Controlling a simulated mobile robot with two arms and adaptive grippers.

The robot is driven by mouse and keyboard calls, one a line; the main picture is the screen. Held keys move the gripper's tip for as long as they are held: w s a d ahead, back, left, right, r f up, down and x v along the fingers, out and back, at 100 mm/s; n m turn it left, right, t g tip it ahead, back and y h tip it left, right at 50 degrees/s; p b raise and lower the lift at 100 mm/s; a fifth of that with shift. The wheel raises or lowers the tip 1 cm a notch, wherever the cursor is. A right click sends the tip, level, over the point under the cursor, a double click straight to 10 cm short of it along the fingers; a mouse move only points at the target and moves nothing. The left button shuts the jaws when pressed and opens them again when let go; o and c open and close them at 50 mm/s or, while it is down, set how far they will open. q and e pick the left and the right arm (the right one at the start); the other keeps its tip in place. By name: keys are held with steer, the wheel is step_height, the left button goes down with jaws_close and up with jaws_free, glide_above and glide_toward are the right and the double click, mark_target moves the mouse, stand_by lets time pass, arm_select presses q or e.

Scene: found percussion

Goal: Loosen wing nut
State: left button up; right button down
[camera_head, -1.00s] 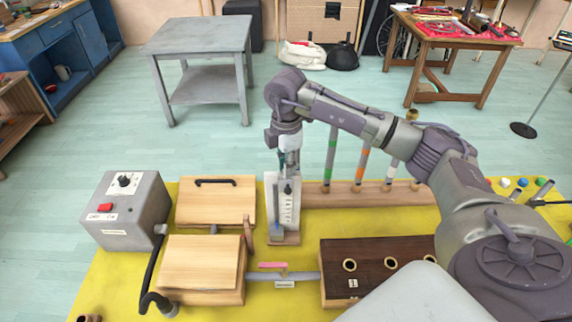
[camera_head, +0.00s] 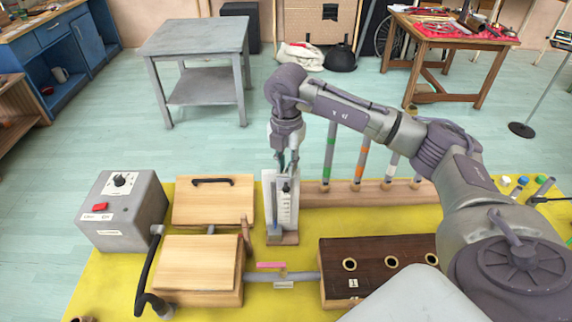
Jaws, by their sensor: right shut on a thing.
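An upright white board with scale markings (camera_head: 293,208) stands on a small wooden base (camera_head: 283,239) on the yellow table. A small dark part (camera_head: 286,187) shows on its upper front. My right gripper (camera_head: 284,168) points down at the top of this board. Its fingers are close together and shut on a small part there, apparently the wing nut. The fingers largely hide that part, so its shape and turn cannot be made out. My left gripper is not in view.
Left of the board are wooden boxes (camera_head: 213,202) and a grey control box (camera_head: 122,211) with a red button and a dial. A dark block with round holes (camera_head: 376,283) lies at the front right. Upright striped rods stand in a wooden rail (camera_head: 408,196) behind.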

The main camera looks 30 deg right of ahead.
steer(key=shift+d+n+b, duration=0.1)
steer(key=shift+n+b, duration=0.4)
steer(key=shift+n, duration=0.7)
steer(key=shift+s+n, duration=0.15)
steer(key=shift+n, duration=0.65)
steer(key=shift+d+n+b, duration=0.15)
steer(key=shift+n+b, duration=0.3)
steer(key=shift+n, duration=0.35)
steer(key=shift+s+d+r+n, duration=0.1)
steer(key=shift+n, duration=1.1)
steer(key=shift+d+n+b, duration=0.15)
steer(key=shift+n+b, duration=0.45)
steer(key=shift+n, duration=0.4)
steer(key=shift+d+n, duration=0.1)
steer(key=shift+n, duration=0.9)
